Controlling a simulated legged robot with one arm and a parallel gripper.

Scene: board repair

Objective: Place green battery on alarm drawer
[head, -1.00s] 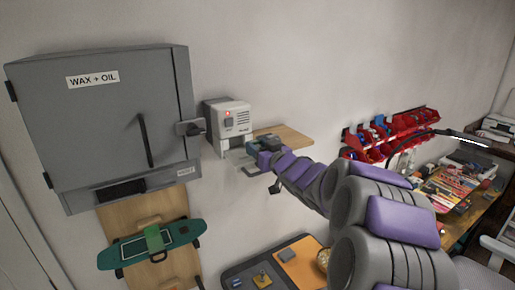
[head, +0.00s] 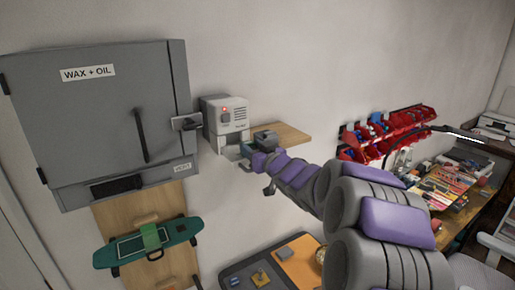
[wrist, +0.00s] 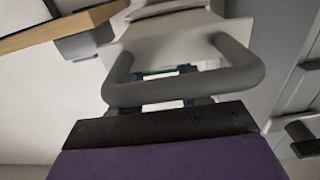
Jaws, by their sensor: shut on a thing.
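The alarm box (head: 226,122) is a white wall unit with a red light, right of the grey cabinet. Its white drawer (head: 232,152) shows low at the front. In the wrist view, a grey U-shaped handle (wrist: 190,92) crosses in front of the white drawer. My gripper (head: 245,152) is at this handle and appears shut on it; dark teal finger parts show through the loop. The fingertips are mostly hidden. A green piece (head: 152,237) lies across the teal skateboard at the lower left; I cannot tell whether it is the green battery.
The grey cabinet (head: 95,110) marked "WAX + OIL" stands close on the left. A small wooden shelf (head: 290,134) is just right of the alarm box. Red bins (head: 385,135) hang farther right. A dark tray with an orange mat (head: 298,262) lies below my arm.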

